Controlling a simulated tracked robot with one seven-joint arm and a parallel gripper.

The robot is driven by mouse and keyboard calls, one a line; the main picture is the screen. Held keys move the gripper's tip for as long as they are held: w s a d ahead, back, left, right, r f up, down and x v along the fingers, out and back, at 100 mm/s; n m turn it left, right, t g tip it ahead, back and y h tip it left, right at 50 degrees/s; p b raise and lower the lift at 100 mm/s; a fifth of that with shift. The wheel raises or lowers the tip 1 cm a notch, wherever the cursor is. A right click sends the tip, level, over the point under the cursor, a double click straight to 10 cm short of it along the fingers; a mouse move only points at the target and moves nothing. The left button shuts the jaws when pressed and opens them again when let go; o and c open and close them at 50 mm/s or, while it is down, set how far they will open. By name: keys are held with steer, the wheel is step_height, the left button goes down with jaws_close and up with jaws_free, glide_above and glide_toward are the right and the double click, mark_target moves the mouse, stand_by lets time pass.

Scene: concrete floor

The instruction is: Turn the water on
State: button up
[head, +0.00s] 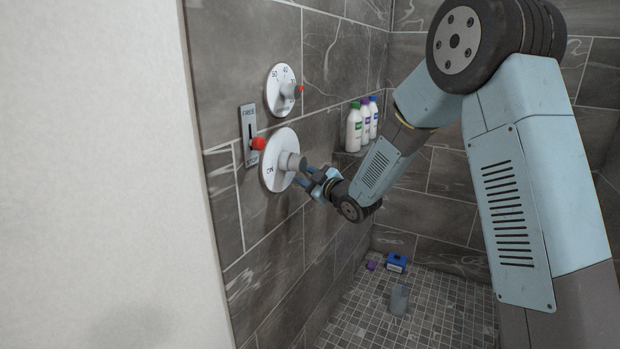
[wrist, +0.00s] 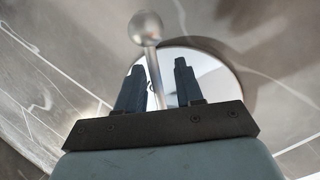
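A round white plate (head: 271,172) with a grey metal knob (head: 288,161) is on the tiled wall, low in the control group. My gripper (head: 305,176) is right beside that knob, at its lower right. In the wrist view a metal lever with a ball end (wrist: 146,27) rises from between the two dark fingers of my gripper (wrist: 160,72). The fingers stand apart with a gap around the rod, and I see no clear contact. A round, shiny plate (wrist: 217,72) lies behind them. No running water is visible.
Above is a numbered dial (head: 281,78) with a red tip. Left of the plate is a FREE/STOP slot panel (head: 248,118) with a red knob (head: 258,143). Several bottles (head: 355,128) stand on a corner shelf. A blue box (head: 396,262), a purple item (head: 371,265) and a grey cup-like object (head: 399,300) are on the floor.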

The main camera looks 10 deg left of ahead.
steer(key=shift+c, duration=0.2)
jaws_close()
stand_by(0.3)
